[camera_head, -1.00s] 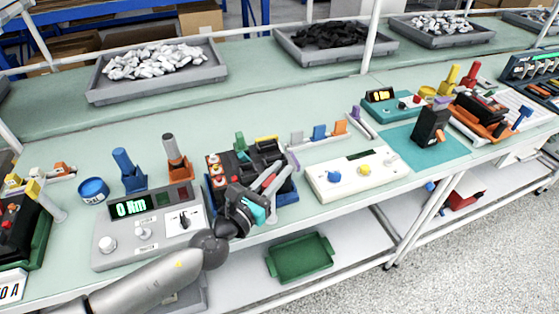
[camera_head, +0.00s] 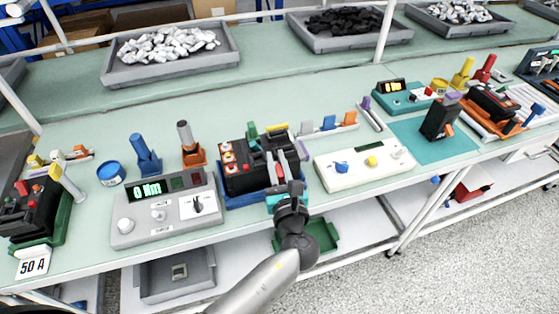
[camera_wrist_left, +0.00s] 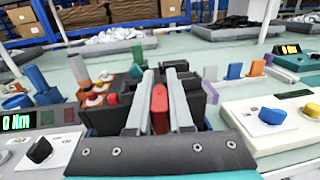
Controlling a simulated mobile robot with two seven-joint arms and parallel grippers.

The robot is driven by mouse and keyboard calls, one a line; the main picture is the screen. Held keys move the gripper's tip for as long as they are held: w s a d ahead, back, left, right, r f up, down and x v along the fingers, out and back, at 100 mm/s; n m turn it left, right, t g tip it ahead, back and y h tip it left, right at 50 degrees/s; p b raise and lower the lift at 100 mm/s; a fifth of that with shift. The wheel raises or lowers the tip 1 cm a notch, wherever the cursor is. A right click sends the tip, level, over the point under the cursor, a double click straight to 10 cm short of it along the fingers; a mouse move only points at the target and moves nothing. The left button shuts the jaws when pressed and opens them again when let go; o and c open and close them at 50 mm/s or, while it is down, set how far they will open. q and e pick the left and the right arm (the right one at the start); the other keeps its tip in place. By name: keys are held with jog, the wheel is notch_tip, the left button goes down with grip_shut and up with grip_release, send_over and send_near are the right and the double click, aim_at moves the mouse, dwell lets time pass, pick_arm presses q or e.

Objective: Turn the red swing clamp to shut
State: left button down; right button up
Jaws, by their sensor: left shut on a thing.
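The red swing clamp (camera_wrist_left: 159,108) shows in the left wrist view as a red lever between my two grey finger bars. My left gripper (camera_wrist_left: 160,82) is shut on it. In the head view my left gripper (camera_head: 287,170) reaches in over the front right of the blue fixture (camera_head: 236,203), with its fingers pointing away from me. A black breaker (camera_head: 235,182) with red and white round parts on its left side sits in that fixture. The clamp's pivot and lower end are hidden by the gripper. My right gripper is not in view.
A grey torque meter (camera_head: 165,218) stands close on the left, a white box with blue and yellow knobs (camera_head: 365,172) on the right. Blue and orange upright tools (camera_head: 144,155) stand behind the meter. A green tray (camera_head: 325,238) lies on the shelf below.

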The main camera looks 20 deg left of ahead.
pick_arm(q)
jog(key=shift+a+n+g+y, duration=0.15)
jog(key=shift+n+g+y, duration=0.25)
jog(key=shift+n+y, duration=0.3)
jog(key=shift+r+y, duration=0.1)
jog(key=shift+y, duration=0.2)
jog(key=c, duration=0.8)
grip_release()
jog(key=shift+s, duration=0.1)
